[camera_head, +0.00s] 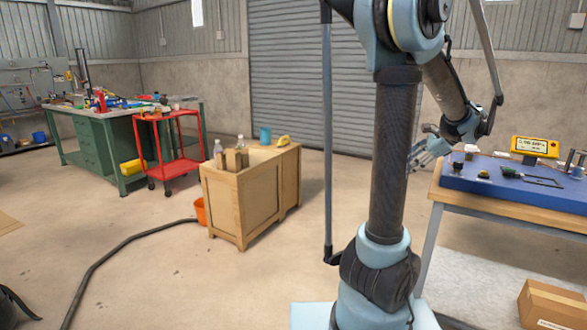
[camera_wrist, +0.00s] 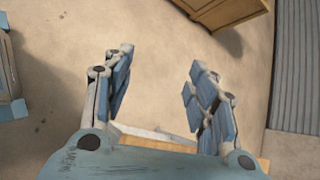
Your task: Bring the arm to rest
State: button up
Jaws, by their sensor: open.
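My gripper (camera_head: 418,157) is at the end of my raised, bent arm, in the right half of the head view. It is just left of the workbench with the blue mat (camera_head: 500,183), partly hidden behind my arm's dark upright link. In the wrist view my gripper (camera_wrist: 155,95) shows two blue-padded fingers spread wide apart, with nothing between them but the concrete floor below.
A wooden cabinet (camera_head: 240,205) stands mid-floor, and its corner shows in the wrist view (camera_wrist: 220,12). A red cart (camera_head: 172,168) and green workbench (camera_head: 95,150) stand at left. A dark hose (camera_head: 110,255) crosses the floor. A cardboard box (camera_head: 550,305) lies at lower right.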

jog(key=s+a+f+n+g+h, duration=0.1)
jog(key=s+a+f+n+g, duration=0.15)
jog(key=s+a+n, duration=0.45)
jog(key=s+a+f+n+g+h, duration=0.1)
jog(key=s+a+f+n+g, duration=0.2)
jog(key=a, duration=0.9)
jog(key=s+a+f+n+h, duration=0.4)
jog(key=s+f+n, duration=0.6)
jog(key=s, duration=0.4)
jog(key=shift+s+f+n+t, duration=0.25)
jog(key=shift+n+t, duration=0.1)
jog(key=shift+n, duration=0.45)
